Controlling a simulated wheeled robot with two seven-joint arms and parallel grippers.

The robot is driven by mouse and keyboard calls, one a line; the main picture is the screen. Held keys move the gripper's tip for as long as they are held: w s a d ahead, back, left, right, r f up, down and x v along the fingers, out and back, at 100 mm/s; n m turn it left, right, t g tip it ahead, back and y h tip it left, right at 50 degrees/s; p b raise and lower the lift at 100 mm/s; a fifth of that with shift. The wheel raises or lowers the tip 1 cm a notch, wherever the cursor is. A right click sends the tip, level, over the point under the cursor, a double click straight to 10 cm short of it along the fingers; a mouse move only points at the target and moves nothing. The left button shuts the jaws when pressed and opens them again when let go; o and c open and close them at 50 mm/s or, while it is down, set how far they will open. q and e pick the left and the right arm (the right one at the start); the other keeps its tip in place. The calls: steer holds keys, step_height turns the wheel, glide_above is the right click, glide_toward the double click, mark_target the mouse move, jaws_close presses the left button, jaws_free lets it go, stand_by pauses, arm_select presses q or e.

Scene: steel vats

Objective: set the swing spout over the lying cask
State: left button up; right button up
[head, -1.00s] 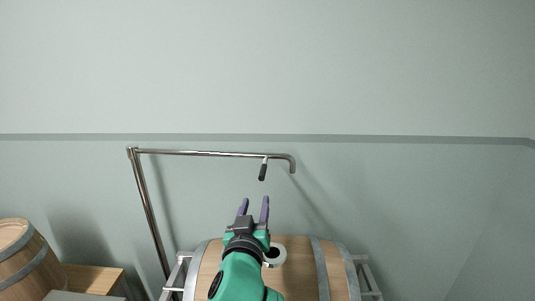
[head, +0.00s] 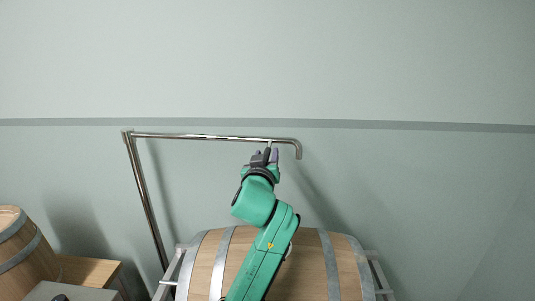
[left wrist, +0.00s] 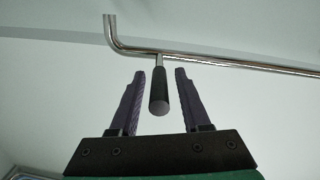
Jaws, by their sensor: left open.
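The swing spout (head: 210,137) is a steel pipe on a slanting post, with its bent-down end (head: 299,151) at the right. It also shows in the left wrist view (left wrist: 220,61). A dark handle (left wrist: 159,92) hangs from the pipe. My left gripper (head: 266,153) is open just below the pipe. In the left wrist view its two fingers (left wrist: 158,85) stand on either side of the handle, apart from it. The lying cask (head: 305,262) rests on a metal cradle below, partly hidden by my left arm. My right gripper is not in view.
Another cask (head: 22,248) stands tilted at the lower left, next to a wooden surface (head: 88,271) and a grey box (head: 70,292). The plain wall (head: 430,180) is behind the spout. The space to the right of the spout is clear.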

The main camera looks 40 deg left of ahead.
arm_select(q)
steer(key=shift+x, duration=1.3)
steer(key=shift+s, duration=0.1)
jaws_close()
